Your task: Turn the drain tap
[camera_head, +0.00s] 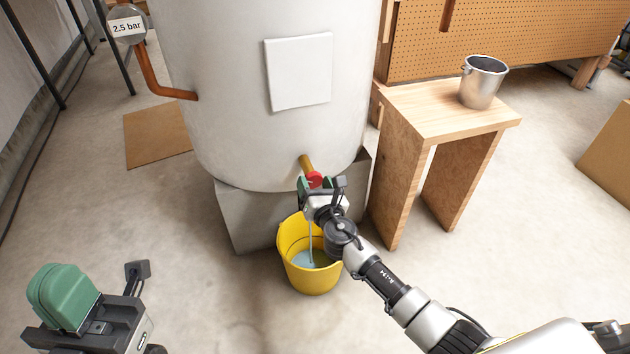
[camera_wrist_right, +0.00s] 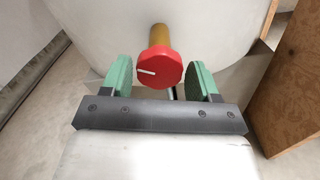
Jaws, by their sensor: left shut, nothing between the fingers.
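The drain tap has a red knob (camera_head: 314,179) on a brass stem (camera_head: 306,163) low on the front of the white tank (camera_head: 230,130). In the right wrist view the red knob (camera_wrist_right: 158,74) faces the camera, with a white mark lying nearly level. My right gripper (camera_wrist_right: 161,75) is open, one green finger on each side of the knob with narrow gaps; in the head view its fingers (camera_head: 316,184) are partly hidden. A stream of water (camera_head: 311,240) falls into the yellow bucket (camera_head: 310,278) below. My left gripper (camera_head: 64,297) is shut and empty at lower left.
The tank stands on a grey block (camera_head: 243,222). A wooden bench (camera_head: 425,113) with a metal pot (camera_head: 483,82) stands to the right. A gauge (camera_head: 127,25) reads 2.5 bar on a copper pipe (camera_head: 155,82).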

